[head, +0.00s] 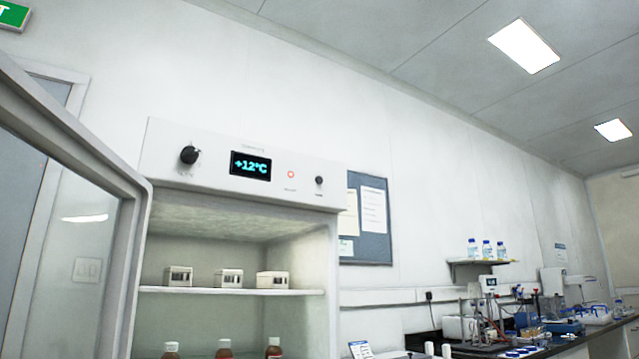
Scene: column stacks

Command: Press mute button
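The white fridge's top control panel (245,165) is in the head view, left of centre. It carries a large black knob (189,154) at its left and a dark display (251,166) reading +12°C in cyan. Right of the display is a small round red-lit ring (291,174), and further right a small black round control (319,180). Small labels sit under these two, too small to read, so I cannot tell which one is the mute button. My gripper is not in view.
The fridge's glass door (130,200) stands open at the left. Small white boxes (228,278) and brown bottles (223,348) stand on its shelves. A noticeboard (366,220) hangs to the right. A lab bench with equipment (490,310) runs along the right wall.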

